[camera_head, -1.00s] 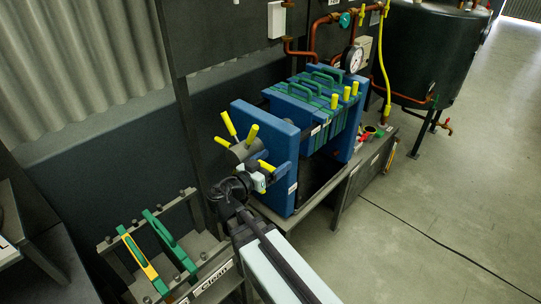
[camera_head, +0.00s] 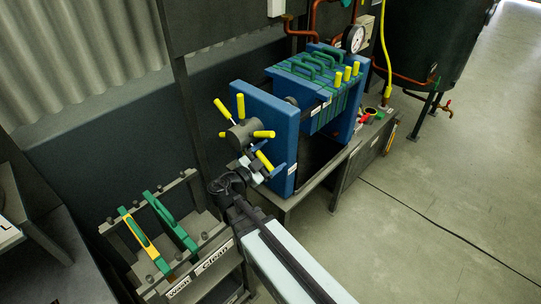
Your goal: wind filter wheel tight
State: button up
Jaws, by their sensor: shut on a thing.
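The filter wheel (camera_head: 243,133) is a grey hub with several yellow-tipped handles, mounted on the front of the blue end plate (camera_head: 281,130) of the filter press. Its handles point up, left, right and down to the lower right. My gripper (camera_head: 260,165) is at the lower right of the hub, shut on a yellow wheel handle (camera_head: 264,159). My wrist hides part of the grip. Green-handled filter plates (camera_head: 318,85) stand between the front and rear blue plates. A gap shows between the front plate and the plate stack.
A low cabinet (camera_head: 366,160) stands right of the press. A gauge (camera_head: 353,39), pipes and a dark tank (camera_head: 430,50) are behind. Open floor lies right.

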jog(key=shift+f, duration=0.15)
jog(key=o, duration=1.2)
jog(key=v, duration=1.4)
jog(key=shift+w, duration=0.1)
